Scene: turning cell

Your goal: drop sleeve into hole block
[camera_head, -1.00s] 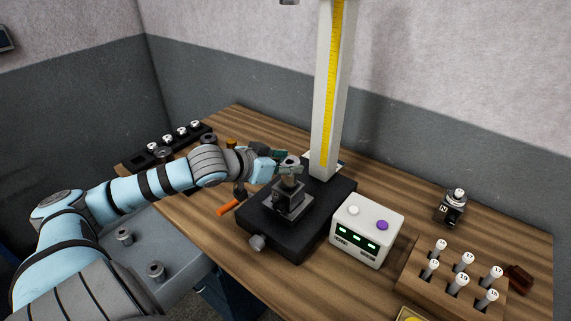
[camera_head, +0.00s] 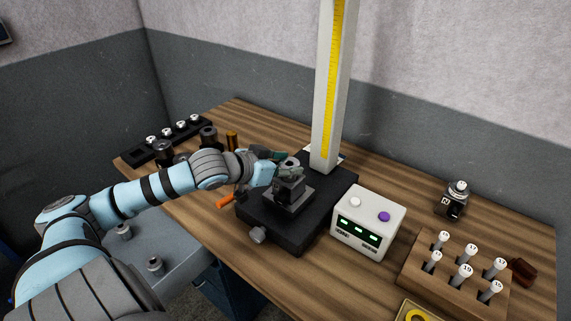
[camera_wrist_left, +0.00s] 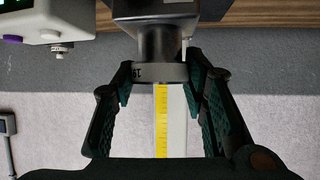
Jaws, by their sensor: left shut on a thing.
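My left gripper (camera_head: 284,168) reaches in from the left and is shut on the grey metal sleeve (camera_head: 291,162), right over the hole block (camera_head: 290,190). The block is dark grey and stands on the black base of the measuring column. In the left wrist view the sleeve (camera_wrist_left: 160,73) is a grey ring with a dark mark, between the green-padded fingers (camera_wrist_left: 162,80). The hole block (camera_wrist_left: 160,20) sits right against or very near it there. The hole is hidden, so I cannot tell whether the sleeve has entered it. My right gripper is out of view.
A white column with a yellow scale (camera_head: 331,90) rises behind the block. A white display box (camera_head: 366,222) stands to its right. A wooden pin rack (camera_head: 450,270) is at the right front, a black rack (camera_head: 165,150) at the back left. An orange handle (camera_head: 230,201) lies near my gripper.

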